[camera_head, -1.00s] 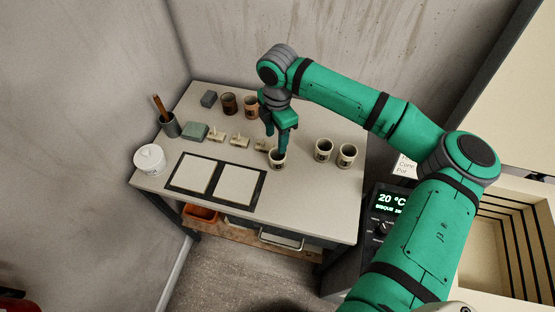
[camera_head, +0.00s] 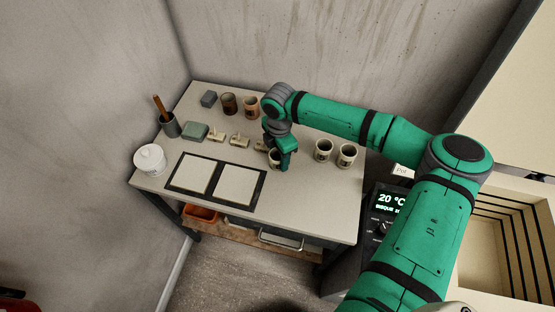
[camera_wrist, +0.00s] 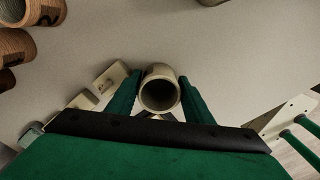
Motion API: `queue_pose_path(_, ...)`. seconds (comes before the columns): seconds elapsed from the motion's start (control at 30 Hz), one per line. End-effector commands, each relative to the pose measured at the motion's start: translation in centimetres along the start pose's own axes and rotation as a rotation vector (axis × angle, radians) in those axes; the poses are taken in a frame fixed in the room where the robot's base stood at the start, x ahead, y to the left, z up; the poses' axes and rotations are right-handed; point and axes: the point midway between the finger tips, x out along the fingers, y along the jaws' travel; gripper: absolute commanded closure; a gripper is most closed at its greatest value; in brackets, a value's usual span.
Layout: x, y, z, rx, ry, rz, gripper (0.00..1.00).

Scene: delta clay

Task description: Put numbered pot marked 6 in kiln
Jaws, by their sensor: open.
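A small pale pot (camera_head: 273,160) stands on the table, partly hidden by my gripper (camera_head: 279,161). In the wrist view this pot (camera_wrist: 160,92) sits between the two green fingers of my gripper (camera_wrist: 159,90), which are open on either side of it. I cannot tell whether either finger touches it. Two similar pale pots, one (camera_head: 323,150) and another (camera_head: 347,155), stand to the right with dark marks on their sides. The kiln (camera_head: 490,245) is at the right, open, with a pale, grooved chamber.
The kiln's control panel (camera_head: 389,205) reads 20 °C.

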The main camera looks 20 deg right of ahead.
Motion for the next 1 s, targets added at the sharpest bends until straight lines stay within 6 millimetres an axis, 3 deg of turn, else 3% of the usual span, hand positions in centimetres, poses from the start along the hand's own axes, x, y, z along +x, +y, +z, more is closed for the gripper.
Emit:
queue_pose_path(0.27,0.3,0.0,0.0,0.000,0.000,0.001,0.53)
queue_pose_path(0.4,0.3,0.0,0.0,0.000,0.000,0.001,0.82)
queue_pose_path(0.47,0.3,0.0,0.0,0.000,0.000,0.001,0.86)
queue_pose_path(0.77,0.1,0.0,0.0,0.000,0.000,0.001,0.86)
queue_pose_path(1.0,-2.2,0.1,0.0,0.000,0.000,0.002,0.86)
